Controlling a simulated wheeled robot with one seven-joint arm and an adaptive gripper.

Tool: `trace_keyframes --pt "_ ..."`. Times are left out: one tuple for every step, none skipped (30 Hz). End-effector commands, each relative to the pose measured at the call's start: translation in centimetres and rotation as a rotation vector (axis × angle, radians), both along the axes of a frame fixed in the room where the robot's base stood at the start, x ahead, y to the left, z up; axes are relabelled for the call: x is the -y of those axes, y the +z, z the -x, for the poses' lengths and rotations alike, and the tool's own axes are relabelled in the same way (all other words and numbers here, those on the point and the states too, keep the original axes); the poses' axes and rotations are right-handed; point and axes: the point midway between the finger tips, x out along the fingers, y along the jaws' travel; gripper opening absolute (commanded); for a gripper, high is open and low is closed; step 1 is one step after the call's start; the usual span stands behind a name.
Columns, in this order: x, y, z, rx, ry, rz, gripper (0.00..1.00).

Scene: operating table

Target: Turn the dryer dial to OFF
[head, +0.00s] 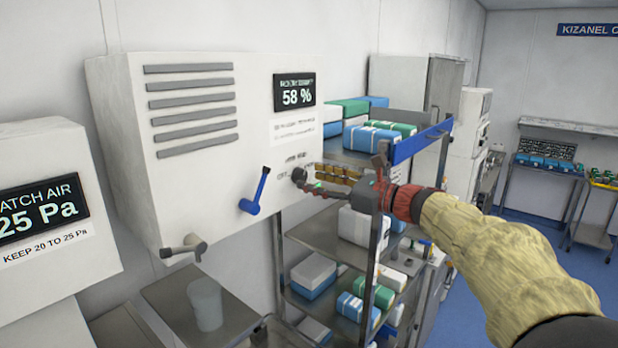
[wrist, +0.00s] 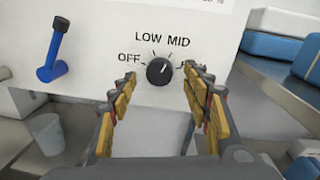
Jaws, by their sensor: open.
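The dryer dial (wrist: 159,71) is a round black knob on the white dryer front panel (wrist: 110,30). OFF is printed at its left, LOW and MID above it, and a label at its right is partly hidden by a finger. A small pale mark shows on the knob, but I cannot tell surely which label it points at. My gripper (wrist: 159,77) is open, with one yellow-padded finger to each side of the dial. In the head view the gripper (head: 322,180) is just right of the dial (head: 299,175); contact cannot be told.
A blue lever (head: 256,192) and a grey tap-like handle (head: 186,247) stick out from the dryer, left of the dial. A metal shelf rack (head: 325,250) with boxes stands behind my gripper. A translucent cup (head: 205,303) stands below the dryer.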

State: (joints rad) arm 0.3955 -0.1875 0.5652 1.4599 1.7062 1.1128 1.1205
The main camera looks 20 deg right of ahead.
Motion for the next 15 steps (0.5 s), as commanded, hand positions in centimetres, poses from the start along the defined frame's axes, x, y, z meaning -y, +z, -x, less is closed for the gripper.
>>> trace_keyframes --pt "-0.5 0.1 -0.5 0.001 0.002 0.0 0.49" --pt "-0.7 0.1 -0.8 0.001 0.001 0.0 0.49" --pt "-0.9 0.1 -1.1 0.001 0.001 0.0 0.49" --pt "-1.1 0.1 -1.2 0.001 0.001 0.0 0.49" --pt "-1.3 0.1 -1.4 0.001 0.002 0.0 0.49" --pt "-1.4 0.0 -1.6 0.001 0.001 0.001 0.49" --pt "-1.4 0.0 -1.7 0.001 0.001 0.001 0.49" --pt "-1.5 0.0 -1.7 0.001 0.0 0.001 0.49" --pt "-1.5 0.0 -1.8 0.001 0.0 0.001 0.49" --pt "-1.5 0.0 -1.8 0.001 0.0 0.001 0.49" --pt "-1.5 0.0 -1.8 0.001 -0.001 0.001 0.49" --pt "-1.5 0.0 -1.8 0.001 -0.001 0.001 0.49" --pt "-1.5 0.0 -1.8 0.001 -0.001 0.001 0.49" --pt "-1.5 0.0 -1.8 0.001 -0.001 0.001 0.49" --pt "-1.5 0.0 -1.8 0.001 -0.001 0.001 0.49"
